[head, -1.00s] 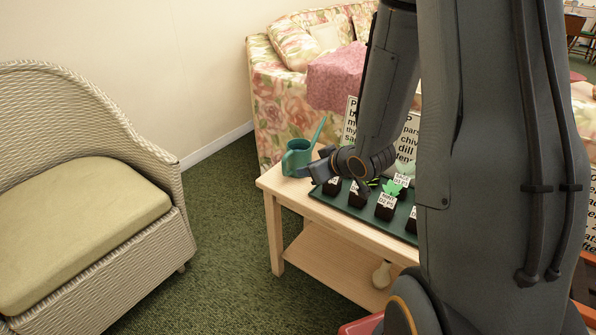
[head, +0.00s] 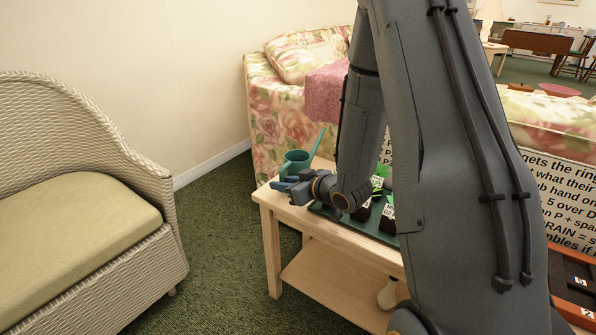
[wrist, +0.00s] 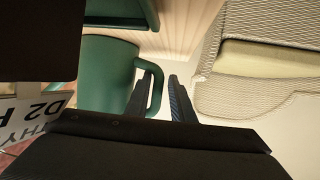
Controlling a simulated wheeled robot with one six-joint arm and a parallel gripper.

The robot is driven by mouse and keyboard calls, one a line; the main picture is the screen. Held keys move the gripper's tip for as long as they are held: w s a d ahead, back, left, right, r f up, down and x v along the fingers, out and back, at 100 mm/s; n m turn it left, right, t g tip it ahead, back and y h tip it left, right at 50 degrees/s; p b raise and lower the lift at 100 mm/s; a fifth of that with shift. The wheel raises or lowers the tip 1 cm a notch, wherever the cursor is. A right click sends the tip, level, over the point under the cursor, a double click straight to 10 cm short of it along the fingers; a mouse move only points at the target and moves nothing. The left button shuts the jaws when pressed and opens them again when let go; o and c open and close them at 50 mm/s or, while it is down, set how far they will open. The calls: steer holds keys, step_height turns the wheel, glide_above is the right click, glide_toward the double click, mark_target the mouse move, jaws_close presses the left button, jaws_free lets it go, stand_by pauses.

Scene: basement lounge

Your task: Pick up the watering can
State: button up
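The green watering can (head: 294,163) stands at the far left corner of the light wooden table (head: 283,207), its long spout rising to the right. In the wrist view the can (wrist: 106,72) fills the upper left, with its loop handle (wrist: 158,88) on the right side of its body. My gripper (head: 283,182) is low over the table, just in front of the can. In the wrist view my gripper (wrist: 161,76) has its two fingers apart, with part of the handle showing between them. I cannot tell whether either finger touches it.
A dark green tray (head: 350,220) with several labelled dark pots is on the table, partly behind my arm. A wicker armchair (head: 80,190) stands at left and a floral sofa (head: 275,120) behind. Carpet lies clear between armchair and table. A pale vase (head: 388,294) is on the lower shelf.

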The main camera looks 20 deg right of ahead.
mark_target(275, 192)
steer(key=b+x, duration=0.1)
steer(key=x, duration=0.3)
steer(key=shift+w+f, duration=0.1)
steer(key=shift+w, duration=0.3)
jaws_close()
